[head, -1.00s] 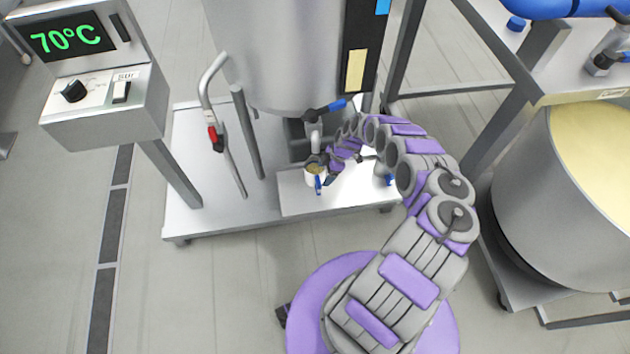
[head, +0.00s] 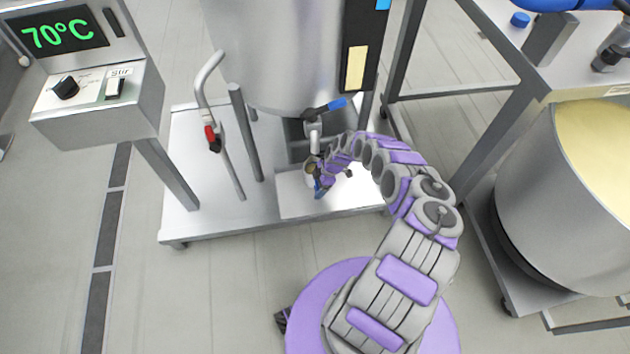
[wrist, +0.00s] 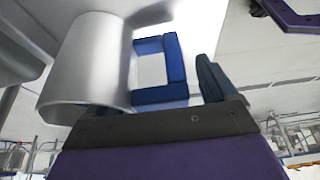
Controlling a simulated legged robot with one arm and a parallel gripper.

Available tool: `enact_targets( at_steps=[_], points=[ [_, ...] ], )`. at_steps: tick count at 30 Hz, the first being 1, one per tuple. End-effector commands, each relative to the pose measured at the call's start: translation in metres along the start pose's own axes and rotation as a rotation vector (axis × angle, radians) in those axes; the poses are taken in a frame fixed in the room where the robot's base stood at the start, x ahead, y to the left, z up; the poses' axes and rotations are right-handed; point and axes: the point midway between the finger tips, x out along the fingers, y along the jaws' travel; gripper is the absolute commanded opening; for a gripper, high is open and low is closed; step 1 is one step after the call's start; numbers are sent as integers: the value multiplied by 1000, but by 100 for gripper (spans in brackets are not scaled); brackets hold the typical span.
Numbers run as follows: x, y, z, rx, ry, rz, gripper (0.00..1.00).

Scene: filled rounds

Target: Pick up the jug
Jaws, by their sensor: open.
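The jug (head: 309,173) is a small pale metal cup with a blue handle and something yellowish-brown inside. It stands upright on a low white step under a tap's spout. My gripper (head: 325,178) is right beside it on its right, at the handle side. In the wrist view the jug (wrist: 85,65) is a silver cylinder at the left, and its square blue handle (wrist: 175,92) faces my jaws. Whether a finger touches the handle, I cannot tell.
A steel tank (head: 280,50) stands directly behind, and its tap (head: 322,108) with a blue lever hangs over the jug. A red-handled pipe (head: 211,138) rises at left. A control box (head: 95,95) reads 70°C. At right are a steel-framed table and a large vat (head: 540,190).

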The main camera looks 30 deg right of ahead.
Motion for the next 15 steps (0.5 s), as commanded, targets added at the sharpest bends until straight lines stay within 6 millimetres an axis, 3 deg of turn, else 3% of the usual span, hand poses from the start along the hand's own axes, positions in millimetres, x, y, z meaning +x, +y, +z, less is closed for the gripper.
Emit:
enact_targets(
  at_steps=[2, 15],
  points=[
    [-1, 0, 0, 1, 0, 0, 85],
    [-1, -1, -2, 0, -3, 0, 44]
  ],
)
